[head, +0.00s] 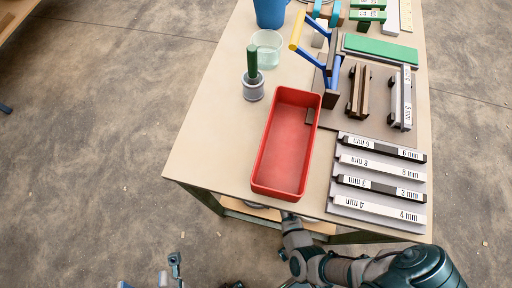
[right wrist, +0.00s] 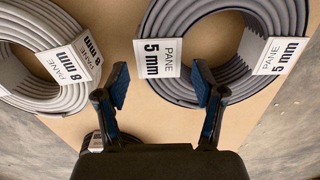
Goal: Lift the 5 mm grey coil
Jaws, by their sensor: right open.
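In the right wrist view a thick grey coil (right wrist: 190,72) with white "PANE 5 mm" labels lies flat at upper middle and right. My right gripper (right wrist: 162,88) is open and empty, with its right finger overlapping the coil's near rim in the picture. Whether that finger touches the coil I cannot tell. In the head view my right arm (head: 310,262) reaches under the table's front edge, and its fingertips are hidden there. Small parts at the bottom edge of the head view seem to be my left gripper (head: 174,264); its jaw state is unclear.
A lighter 8 mm coil (right wrist: 35,85) lies left of the 5 mm coil on a tan shelf (right wrist: 262,100). Part of a dark coil (right wrist: 88,146) shows behind my gripper. Above, the tabletop (head: 212,135) carries a red tray (head: 275,192) and several labelled bars.

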